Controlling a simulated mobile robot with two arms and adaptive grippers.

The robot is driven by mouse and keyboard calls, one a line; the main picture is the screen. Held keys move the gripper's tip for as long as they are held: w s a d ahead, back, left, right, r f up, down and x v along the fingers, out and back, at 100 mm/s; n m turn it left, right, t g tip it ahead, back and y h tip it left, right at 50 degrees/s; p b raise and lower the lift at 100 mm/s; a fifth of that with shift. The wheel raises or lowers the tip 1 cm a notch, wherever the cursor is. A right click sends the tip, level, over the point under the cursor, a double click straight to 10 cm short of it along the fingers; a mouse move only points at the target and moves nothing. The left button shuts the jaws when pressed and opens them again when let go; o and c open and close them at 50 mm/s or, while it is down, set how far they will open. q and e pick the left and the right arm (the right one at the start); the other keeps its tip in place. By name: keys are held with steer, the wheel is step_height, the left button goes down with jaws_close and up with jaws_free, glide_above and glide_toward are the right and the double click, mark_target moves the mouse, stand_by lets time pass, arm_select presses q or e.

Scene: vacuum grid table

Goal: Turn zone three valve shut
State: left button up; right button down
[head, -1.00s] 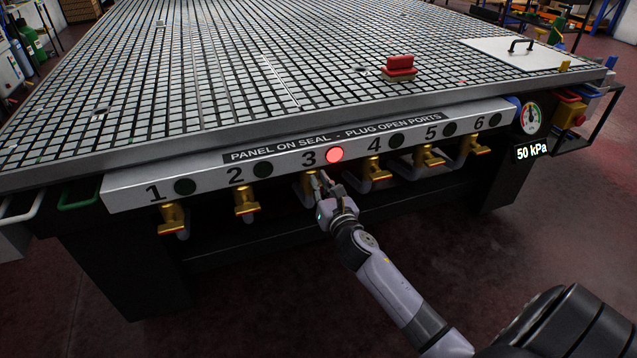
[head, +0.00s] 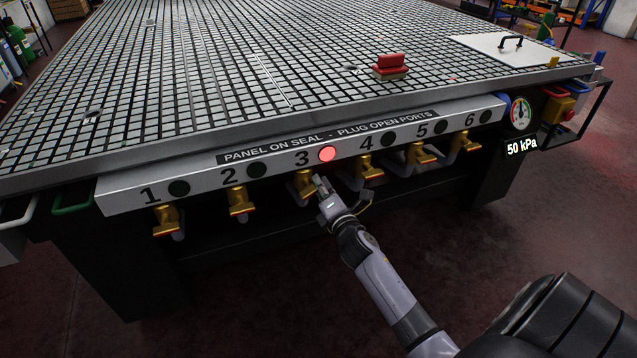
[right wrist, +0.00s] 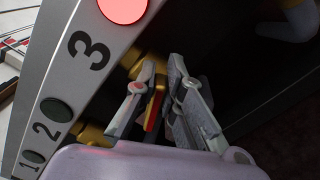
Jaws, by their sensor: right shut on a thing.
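The brass zone three valve (head: 303,186) hangs under the panel's number 3, below a lit red lamp (head: 327,153). My right gripper (head: 320,186) reaches it from the front right. In the right wrist view, the fingers of this gripper (right wrist: 158,98) stand on either side of the valve's yellow and red handle (right wrist: 153,108) and are shut on it. The fingers hide part of the handle, so its exact angle is hard to tell. The red lamp (right wrist: 122,8) also shows there. My left gripper is out of view.
Other brass valves flank it, such as valve two (head: 240,205) and valve four (head: 367,172), with dark lamps above them. A gauge (head: 520,113) at the right has a 50 kPa readout (head: 521,147). A red-handled block (head: 390,67) sits on the grid table (head: 200,80).

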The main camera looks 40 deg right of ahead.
steer(key=shift+d+f+m, duration=0.1)
steer(key=shift+f+m, duration=0.1)
steer(key=shift+m, duration=0.7)
steer(key=m, duration=0.2)
steer(key=shift+f+m, duration=0.3)
steer(key=shift+m, duration=0.1)
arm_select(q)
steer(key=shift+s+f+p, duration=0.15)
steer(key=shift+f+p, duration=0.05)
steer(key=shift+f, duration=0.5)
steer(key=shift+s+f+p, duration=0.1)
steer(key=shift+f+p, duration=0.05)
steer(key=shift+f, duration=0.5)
arm_select(e)
steer(key=shift+f+m, duration=0.15)
steer(key=shift+m, duration=0.35)
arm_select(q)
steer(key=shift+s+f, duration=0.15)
arm_select(e)
steer(key=c, duration=1.7)
jaws_free()
